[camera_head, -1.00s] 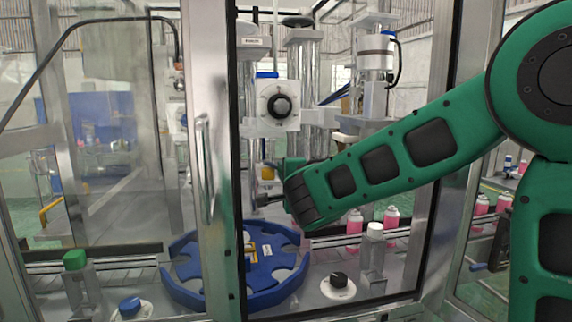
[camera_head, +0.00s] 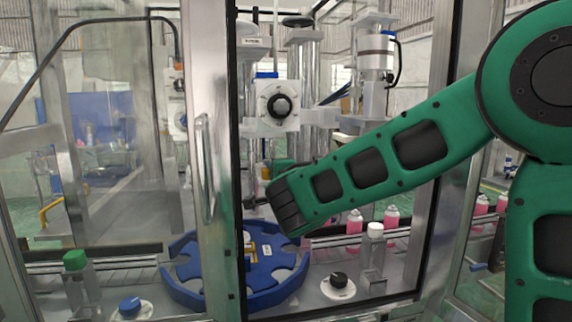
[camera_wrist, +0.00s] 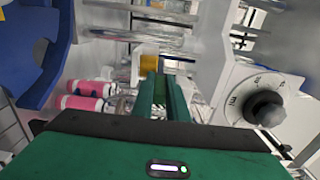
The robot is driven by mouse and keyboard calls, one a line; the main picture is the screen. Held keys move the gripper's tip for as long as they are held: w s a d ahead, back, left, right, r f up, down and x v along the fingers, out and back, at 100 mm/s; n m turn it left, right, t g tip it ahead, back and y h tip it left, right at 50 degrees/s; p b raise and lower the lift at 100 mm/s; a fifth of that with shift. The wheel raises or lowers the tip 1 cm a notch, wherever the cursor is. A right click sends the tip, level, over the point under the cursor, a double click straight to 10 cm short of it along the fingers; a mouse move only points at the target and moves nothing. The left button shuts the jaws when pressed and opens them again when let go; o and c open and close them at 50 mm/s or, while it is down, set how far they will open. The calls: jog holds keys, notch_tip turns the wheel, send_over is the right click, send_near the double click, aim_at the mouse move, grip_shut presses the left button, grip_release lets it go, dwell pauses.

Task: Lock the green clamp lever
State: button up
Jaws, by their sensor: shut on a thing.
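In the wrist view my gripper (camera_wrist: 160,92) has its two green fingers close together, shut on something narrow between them. I take this to be the green clamp lever, but the fingers hide it and I cannot make out its position. A yellow part (camera_wrist: 149,66) shows just past the fingertips. In the head view my gripper (camera_head: 256,196) is inside the machine, below the white block with a black knob (camera_head: 280,106) and above the blue star wheel (camera_head: 279,262). My wrist covers much of that spot.
The white dial with the black knob (camera_wrist: 264,108) is close on the right in the wrist view. Pink cans (camera_head: 391,216) stand on the conveyor behind my arm. The door frame with its handle (camera_head: 206,168) stands just left of my gripper.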

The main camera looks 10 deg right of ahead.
jog(key=shift+a+f, duration=0.1)
jog(key=shift+a, duration=0.1)
jog(key=shift+a, duration=0.75)
jog(key=o, duration=0.9)
jog(key=shift+c, duration=0.2)
jog(key=shift+d, duration=0.1)
jog(key=s, duration=0.6)
jog(key=shift+s, duration=0.3)
jog(key=shift+d, duration=0.1)
